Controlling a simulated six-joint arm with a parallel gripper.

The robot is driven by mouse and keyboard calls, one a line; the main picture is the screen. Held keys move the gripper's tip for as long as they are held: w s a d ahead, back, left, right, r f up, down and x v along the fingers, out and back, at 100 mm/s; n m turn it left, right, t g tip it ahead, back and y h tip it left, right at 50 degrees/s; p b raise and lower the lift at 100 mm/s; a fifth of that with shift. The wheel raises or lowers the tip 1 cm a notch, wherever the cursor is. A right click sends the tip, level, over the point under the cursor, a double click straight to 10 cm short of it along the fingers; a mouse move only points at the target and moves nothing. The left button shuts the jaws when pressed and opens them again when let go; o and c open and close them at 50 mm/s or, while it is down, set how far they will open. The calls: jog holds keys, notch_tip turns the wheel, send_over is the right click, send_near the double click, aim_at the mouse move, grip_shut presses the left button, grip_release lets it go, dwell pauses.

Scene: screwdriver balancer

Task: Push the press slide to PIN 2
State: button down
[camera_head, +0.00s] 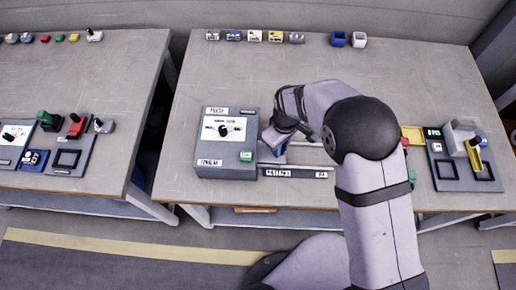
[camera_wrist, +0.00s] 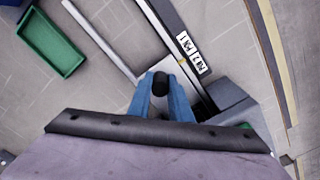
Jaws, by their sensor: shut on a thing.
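My gripper (camera_head: 277,150) is at the left part of the press rail, close to the grey console. In the wrist view its two blue fingers (camera_wrist: 160,98) are shut on a short dark knob (camera_wrist: 160,82), which appears to be the press slide's handle. In the picture the knob lies more level with PIN 2 than PIN 1; exact alignment cannot be told.
The grey console (camera_head: 212,158) with a dial and green button (camera_head: 246,156) stands left of my gripper. A board (camera_head: 455,183) with a yellow-handled device is at the right. A green tray (camera_wrist: 52,45) shows in the wrist view. Small items line the table's back edge.

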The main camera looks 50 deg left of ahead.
jog(key=shift+s+a+f, duration=0.2)
jog(key=shift+s+a, duration=0.5)
jog(key=shift+s, duration=0.3)
jog(key=c, duration=1.5)
grip_release()
jog(key=shift+s, duration=0.1)
jog(key=shift+r, duration=0.1)
jog(key=shift+w+a+r+p, duration=0.15)
jog(key=shift+w+r+p, duration=0.1)
jog(key=shift+r+p, duration=0.45)
notch_tip(320, 180, up, 6)
jog(key=p, duration=0.3)
jog(key=shift+f, duration=0.15)
